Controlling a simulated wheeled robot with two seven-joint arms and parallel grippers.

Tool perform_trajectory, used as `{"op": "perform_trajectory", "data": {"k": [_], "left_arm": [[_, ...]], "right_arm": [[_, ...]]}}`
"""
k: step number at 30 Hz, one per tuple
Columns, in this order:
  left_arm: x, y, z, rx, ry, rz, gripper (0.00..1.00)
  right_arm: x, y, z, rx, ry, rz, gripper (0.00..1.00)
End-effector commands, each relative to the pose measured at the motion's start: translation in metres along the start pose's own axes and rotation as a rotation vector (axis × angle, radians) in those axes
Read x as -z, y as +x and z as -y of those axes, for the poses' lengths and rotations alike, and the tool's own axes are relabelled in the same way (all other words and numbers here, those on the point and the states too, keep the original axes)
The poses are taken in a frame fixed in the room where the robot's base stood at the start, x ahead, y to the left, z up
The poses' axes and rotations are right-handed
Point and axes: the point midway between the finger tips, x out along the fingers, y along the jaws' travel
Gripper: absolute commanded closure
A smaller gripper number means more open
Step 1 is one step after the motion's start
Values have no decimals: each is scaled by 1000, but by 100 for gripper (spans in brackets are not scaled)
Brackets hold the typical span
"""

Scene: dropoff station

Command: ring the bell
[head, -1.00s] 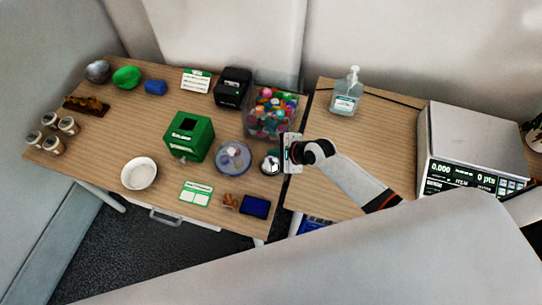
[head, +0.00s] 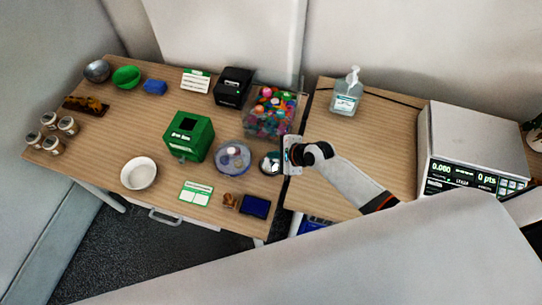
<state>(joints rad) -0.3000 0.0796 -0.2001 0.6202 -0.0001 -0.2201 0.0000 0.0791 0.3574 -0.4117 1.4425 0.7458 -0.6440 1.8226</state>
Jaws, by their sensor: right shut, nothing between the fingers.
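The bell (head: 270,163) is a small silvery dome on a dark base, at the right edge of the left table. My right gripper (head: 277,160) comes in from the right, with its pale body right beside the bell. Its shut, empty fingers are over or against the bell's top; I cannot tell if they touch. The gripper covers the bell's right side. My left gripper is not in view.
Left of the bell are a clear round dish (head: 233,157) and a green box (head: 188,137). A clear bin of colourful caps (head: 270,112) stands behind it. A dark blue pad (head: 255,206) lies in front. A sanitizer bottle (head: 346,92) stands on the right table.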

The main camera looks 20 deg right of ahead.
Motion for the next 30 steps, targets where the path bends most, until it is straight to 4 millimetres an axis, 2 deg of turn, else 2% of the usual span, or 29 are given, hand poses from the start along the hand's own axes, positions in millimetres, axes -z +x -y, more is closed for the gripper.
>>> {"op": "perform_trajectory", "data": {"k": [22,30], "left_arm": [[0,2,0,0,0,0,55],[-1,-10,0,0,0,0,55]], "right_arm": [[-3,4,3,1,0,1,100],[2,-4,-2,2,2,1,100]]}}
